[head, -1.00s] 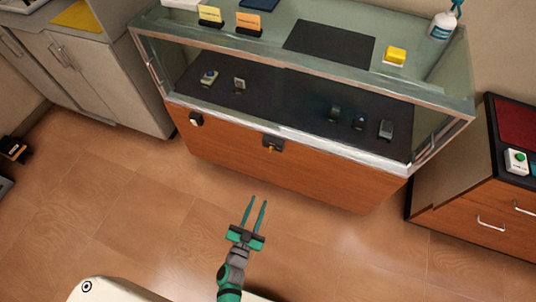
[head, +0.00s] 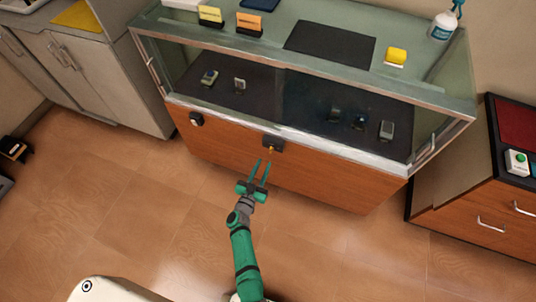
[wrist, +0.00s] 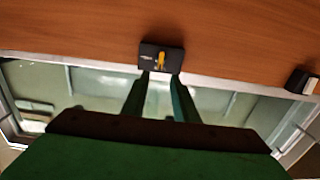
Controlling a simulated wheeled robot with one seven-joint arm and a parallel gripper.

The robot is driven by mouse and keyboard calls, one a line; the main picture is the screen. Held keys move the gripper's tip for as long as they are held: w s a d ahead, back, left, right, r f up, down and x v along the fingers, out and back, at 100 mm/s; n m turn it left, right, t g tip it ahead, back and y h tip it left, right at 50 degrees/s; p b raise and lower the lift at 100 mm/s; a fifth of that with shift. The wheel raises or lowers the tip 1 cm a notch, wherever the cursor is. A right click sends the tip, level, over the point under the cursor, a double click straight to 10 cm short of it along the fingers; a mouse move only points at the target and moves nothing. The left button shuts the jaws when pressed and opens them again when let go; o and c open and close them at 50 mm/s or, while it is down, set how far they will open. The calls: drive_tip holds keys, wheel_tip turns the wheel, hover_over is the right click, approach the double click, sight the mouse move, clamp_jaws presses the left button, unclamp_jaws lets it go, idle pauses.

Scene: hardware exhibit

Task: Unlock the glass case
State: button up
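The glass case (head: 300,138) stands on a wooden base, with its glass front facing me. A black lock (head: 273,143) with a yellow key (head: 270,150) sits at the middle of its front, just below the metal rail. In the wrist view the black lock (wrist: 152,57) and upright yellow key (wrist: 162,59) show just beyond my fingertips. My gripper (head: 264,166) is open, its two green fingers apart with nothing between them. In the wrist view my gripper (wrist: 161,80) points at the lock. I cannot tell whether the fingertips touch it.
A second black block (head: 196,118) is on the case front at the left; it also shows in the wrist view (wrist: 302,82). Several small devices lie inside the case. A drawer cabinet (head: 470,215) stands at the right. The floor in front is clear.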

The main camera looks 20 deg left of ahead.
sight(271, 149)
drive_tip(key=w, duration=0.6)
drive_tip(key=shift+w+d, duration=0.15)
drive_tip(key=shift+w, duration=0.25)
clamp_jaws()
